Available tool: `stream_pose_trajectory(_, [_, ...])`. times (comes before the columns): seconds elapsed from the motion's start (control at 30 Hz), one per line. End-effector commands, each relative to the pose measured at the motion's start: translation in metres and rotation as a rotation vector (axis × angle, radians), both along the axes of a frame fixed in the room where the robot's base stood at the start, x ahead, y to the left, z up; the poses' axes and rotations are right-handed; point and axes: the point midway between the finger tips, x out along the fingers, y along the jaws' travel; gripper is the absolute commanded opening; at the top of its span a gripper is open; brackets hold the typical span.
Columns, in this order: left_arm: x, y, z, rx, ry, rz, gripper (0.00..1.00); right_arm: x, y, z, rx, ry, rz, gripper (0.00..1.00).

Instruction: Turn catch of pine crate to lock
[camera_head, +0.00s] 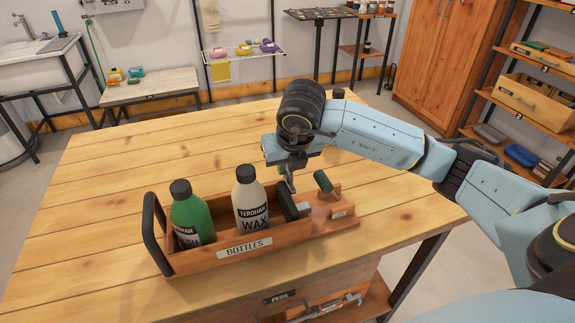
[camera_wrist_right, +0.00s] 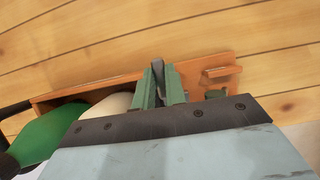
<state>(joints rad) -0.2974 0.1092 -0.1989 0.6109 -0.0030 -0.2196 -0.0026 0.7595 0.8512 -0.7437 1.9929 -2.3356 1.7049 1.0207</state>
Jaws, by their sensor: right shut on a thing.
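The wooden crate (camera_head: 200,262), labelled BOTTLES, stands on the table and holds a green bottle (camera_head: 192,215) and a white WAX bottle (camera_head: 250,198). A wooden piece with a dark green knob (camera_head: 323,182) and a small grey block (camera_head: 302,208) adjoins its right end; I cannot tell which part is the catch. My right gripper (camera_head: 290,186) points down at that end, left of the knob. In the wrist view its green fingers (camera_wrist_right: 159,85) are shut on a dark upright piece, apparently the crate's black right handle (camera_head: 287,204). The grip is partly hidden. My left gripper is out of view.
The wooden table (camera_head: 130,160) is clear behind and left of the crate. A lower shelf (camera_head: 375,302) under the table holds some items. A sink, a low bench (camera_head: 150,85), a cabinet (camera_head: 445,60) and shelves stand farther back.

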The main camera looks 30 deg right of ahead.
Motion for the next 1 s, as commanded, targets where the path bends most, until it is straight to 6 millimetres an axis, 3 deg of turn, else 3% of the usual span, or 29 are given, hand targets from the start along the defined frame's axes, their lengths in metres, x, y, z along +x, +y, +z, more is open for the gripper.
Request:
stream_pose_trajectory(0.5, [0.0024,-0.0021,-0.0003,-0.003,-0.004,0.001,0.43,0.0007,0.0002,0.0013,0.002,-0.004,-0.023,0.00])
stream_pose_trajectory(0.53, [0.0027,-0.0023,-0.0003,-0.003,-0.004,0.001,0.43,0.0007,0.0002,0.0013,0.002,-0.004,-0.023,0.15])
stream_pose_trajectory(0.7, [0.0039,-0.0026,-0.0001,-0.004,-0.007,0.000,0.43,0.0005,0.0003,0.0008,0.002,-0.002,-0.021,0.35])
stream_pose_trajectory(1.0, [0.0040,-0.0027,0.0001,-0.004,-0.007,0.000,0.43,-0.0004,0.0006,0.0025,0.001,-0.001,-0.020,0.35])
